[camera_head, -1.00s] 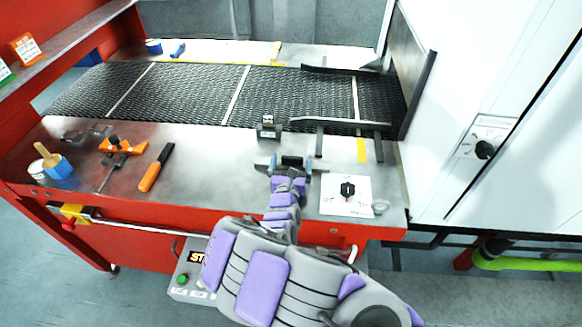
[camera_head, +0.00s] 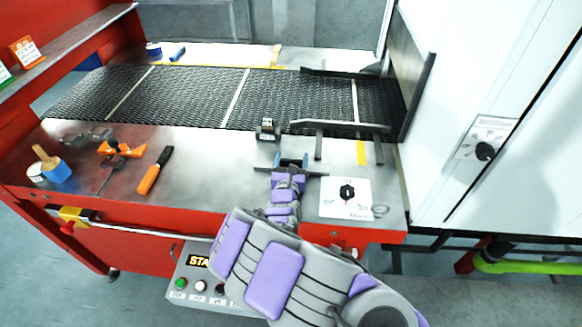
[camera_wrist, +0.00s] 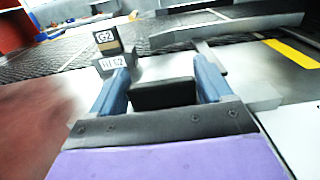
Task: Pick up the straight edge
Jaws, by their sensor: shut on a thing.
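My gripper (camera_head: 291,162) is above the metal table near its front edge. Its two blue fingers are shut on a black block-like piece, which I take to be the straight edge (camera_wrist: 165,93).
A labelled block (camera_head: 267,130) stands just beyond my gripper, and a dark guide rail (camera_head: 340,126) to its right. A dial plate (camera_head: 346,197) lies right of my gripper. An orange-handled tool (camera_head: 154,172) lies left. The mesh belt (camera_head: 190,95) runs behind.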

